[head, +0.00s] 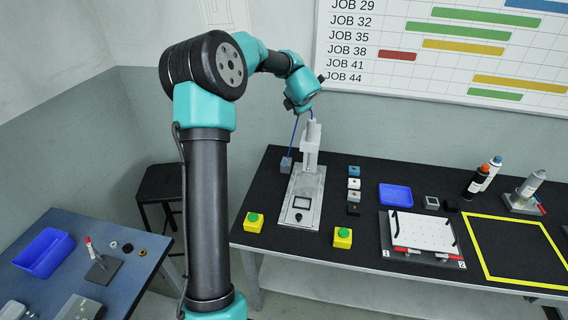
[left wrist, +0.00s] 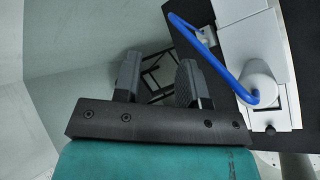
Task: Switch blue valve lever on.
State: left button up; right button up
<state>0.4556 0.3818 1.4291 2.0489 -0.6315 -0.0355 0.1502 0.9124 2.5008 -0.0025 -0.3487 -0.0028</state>
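A blue hose (head: 295,130) runs from the top of the grey gantry screwdriver (head: 311,143) down to a small grey-blue block (head: 286,163) at its left side. The left wrist view shows the blue hose (left wrist: 216,62) and the small block (left wrist: 207,37) at its end. I cannot make out a separate lever on the block, or its position. My left gripper (head: 290,103) is above and slightly left of the gantry top. In the left wrist view its two fingers (left wrist: 160,72) are apart with nothing between them. My right gripper is in neither view.
The black table (head: 375,172) holds two yellow boxes with green buttons (head: 253,221), a blue tray (head: 396,195), a white plate fixture (head: 418,234) and bottles (head: 491,172). A blue table (head: 75,262) stands at left, with a black stool (head: 160,190) between.

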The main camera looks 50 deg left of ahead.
pick_arm(q)
jog(key=s+a+f+n+g+h, duration=0.2)
jog(key=a+f+n+g+h, duration=0.1)
jog(key=f+n, duration=0.25)
jog(key=n+g+h, duration=0.2)
jog(key=n+h, duration=0.2)
jog(key=h, duration=0.1)
send_over(284, 165)
notch_tip(284, 165, down, 4)
jog(key=shift+f+m, duration=0.2)
jog(key=shift+m, duration=0.05)
jog(key=shift+f, duration=0.1)
notch_tip(284, 165, down, 17)
jog(key=shift+f, duration=0.1)
grip_shut()
dwell(0.3)
